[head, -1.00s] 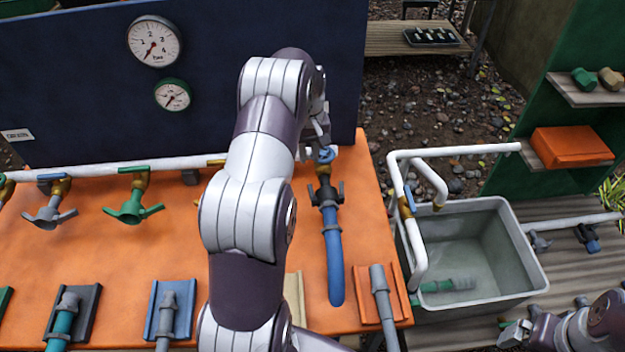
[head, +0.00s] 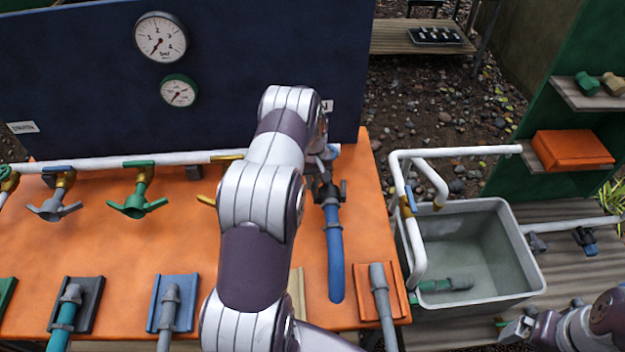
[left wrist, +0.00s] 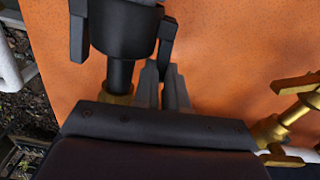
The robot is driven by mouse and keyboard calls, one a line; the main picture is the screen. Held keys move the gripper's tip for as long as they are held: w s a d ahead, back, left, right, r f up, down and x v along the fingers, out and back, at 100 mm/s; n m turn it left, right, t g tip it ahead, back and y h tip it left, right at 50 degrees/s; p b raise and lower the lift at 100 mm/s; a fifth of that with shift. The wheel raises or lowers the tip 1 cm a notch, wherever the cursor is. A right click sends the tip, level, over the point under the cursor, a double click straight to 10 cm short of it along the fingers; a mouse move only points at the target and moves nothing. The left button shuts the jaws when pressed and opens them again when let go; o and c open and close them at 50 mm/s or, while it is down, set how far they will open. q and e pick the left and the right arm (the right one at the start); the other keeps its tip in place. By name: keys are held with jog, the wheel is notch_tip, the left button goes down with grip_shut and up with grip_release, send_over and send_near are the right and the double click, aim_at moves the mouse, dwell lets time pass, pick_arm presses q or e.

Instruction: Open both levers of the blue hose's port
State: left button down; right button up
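The blue hose (head: 335,265) hangs over the orange bench from a dark port (head: 328,193) with a lever on each side. The right lever (head: 343,190) shows in the head view; the left one is partly behind my arm. In the left wrist view the port (left wrist: 122,30) has one lever (left wrist: 78,30) at its left and the other (left wrist: 167,40) at its right. My left gripper (left wrist: 162,72) has its fingers close together at the right-hand lever's end. I cannot tell whether that end is between them. My right gripper (head: 515,331) is low at the right, away from the port.
A white pipe (head: 120,163) with grey and green valves runs along the orange bench (head: 110,240). A blue panel (head: 260,50) with gauges stands behind. A grey tub (head: 525,262) with white piping stands right of the bench. Brass fittings (left wrist: 270,130) show right in the wrist view.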

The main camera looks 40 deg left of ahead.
dwell(0.3)
pick_arm(q)
jog(key=shift+s+a+n, duration=0.2)
jog(key=shift+s+n, duration=0.5)
jog(key=shift+n, duration=1.15)
jog(key=shift+s+a+n, duration=0.2)
jog(key=shift+s+n, duration=0.5)
jog(key=shift+n, duration=1.2)
jog(key=shift+s+a+n, duration=0.2)
jog(key=shift+s+n, duration=0.5)
jog(key=shift+n, duration=1.15)
jog(key=c, duration=1.5)
grip_release()
jog(key=shift+o, duration=0.2)
jog(key=shift+r, duration=0.1)
